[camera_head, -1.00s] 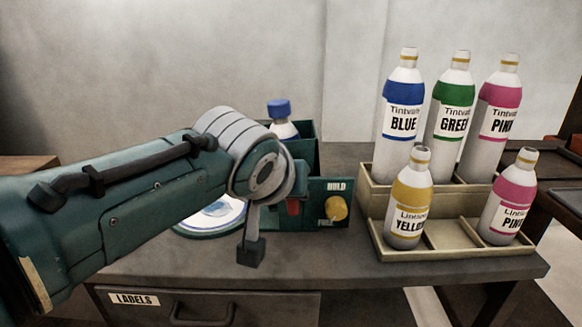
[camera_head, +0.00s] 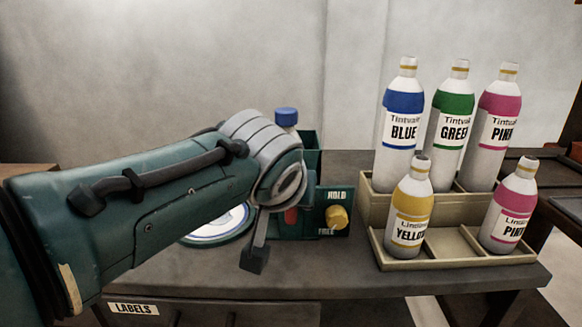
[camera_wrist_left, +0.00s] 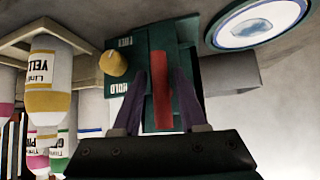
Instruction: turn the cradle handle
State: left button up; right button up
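The green cradle (camera_head: 308,145) stands on the bench, partly hidden behind my left arm, with a bottle with a blue cap (camera_head: 286,117) in it. Its front has a yellow knob (camera_head: 337,217) beside the words HOLD and FREE. A red handle (camera_head: 291,215) shows just left of that panel. In the left wrist view the picture is upside down; the red handle (camera_wrist_left: 161,90) lies between the two fingers of my left gripper (camera_wrist_left: 159,70), with gaps on both sides. The gripper looks open. The yellow knob (camera_wrist_left: 114,63) is beside it. My right gripper is not in view.
A beige rack (camera_head: 378,205) to the right holds blue, green, pink and yellow labelled bottles. A round white plate with a green rim (camera_head: 218,226) lies behind my left arm. A drawer marked LABELS (camera_head: 133,309) is below. The bench front (camera_head: 330,275) is clear.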

pick_arm(q)
jog(key=shift+o, duration=0.7)
jog(key=p+v, duration=0.7)
jog(key=v, duration=0.3)
jog(key=shift+p, duration=0.35)
jog(key=shift+a+f, duration=0.1)
